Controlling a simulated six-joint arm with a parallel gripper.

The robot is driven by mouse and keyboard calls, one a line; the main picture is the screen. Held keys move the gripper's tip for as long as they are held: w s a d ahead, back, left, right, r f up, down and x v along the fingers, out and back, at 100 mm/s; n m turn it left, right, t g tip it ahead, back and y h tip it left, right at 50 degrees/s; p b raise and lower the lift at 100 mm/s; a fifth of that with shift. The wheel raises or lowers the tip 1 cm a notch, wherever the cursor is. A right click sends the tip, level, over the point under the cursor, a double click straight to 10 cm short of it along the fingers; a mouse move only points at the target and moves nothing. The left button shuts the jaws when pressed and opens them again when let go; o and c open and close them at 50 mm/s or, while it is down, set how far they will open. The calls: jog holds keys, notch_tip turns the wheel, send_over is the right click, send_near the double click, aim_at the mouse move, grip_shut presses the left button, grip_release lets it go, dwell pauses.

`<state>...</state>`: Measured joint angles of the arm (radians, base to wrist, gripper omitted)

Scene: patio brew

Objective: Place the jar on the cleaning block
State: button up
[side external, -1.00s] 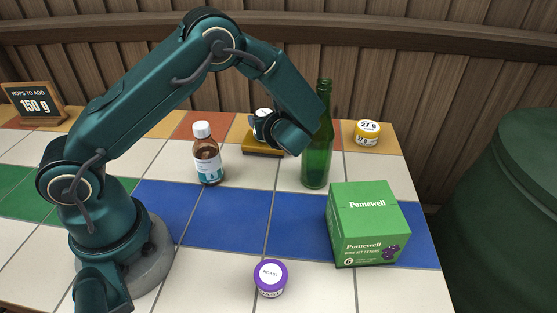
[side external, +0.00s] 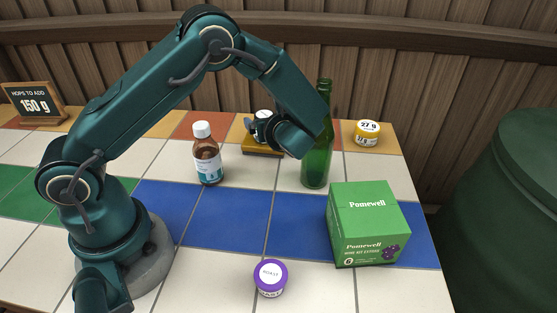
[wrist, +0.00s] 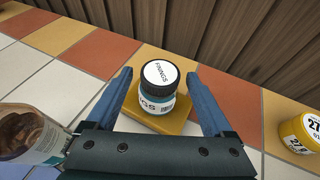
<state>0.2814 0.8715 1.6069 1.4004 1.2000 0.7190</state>
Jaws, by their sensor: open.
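A small jar with a white-topped black lid and a blue-and-white label (wrist: 158,88) stands upright on the yellow cleaning block (wrist: 176,126) in the wrist view. The lid reads "FININGS". My gripper (wrist: 158,80) is open, with one blue finger on each side of the jar and a visible gap to each. In the side view, the jar (side external: 263,116) and the block (side external: 262,152) are at the back of the table, with the jar partly hidden by my gripper (side external: 268,132).
A brown bottle (side external: 207,160) stands left of the block and a green bottle (side external: 316,165) to its right. A yellow jar (side external: 367,133) is at the back right. A green box (side external: 367,225) and a purple-lidded jar (side external: 270,279) stand nearer the front. A wooden wall is behind.

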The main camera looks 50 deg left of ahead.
jog(key=shift+v, duration=1.05)
notch_tip(320, 180, up, 7)
jog(key=shift+a, duration=0.2)
jog(key=shift+w+f, duration=0.1)
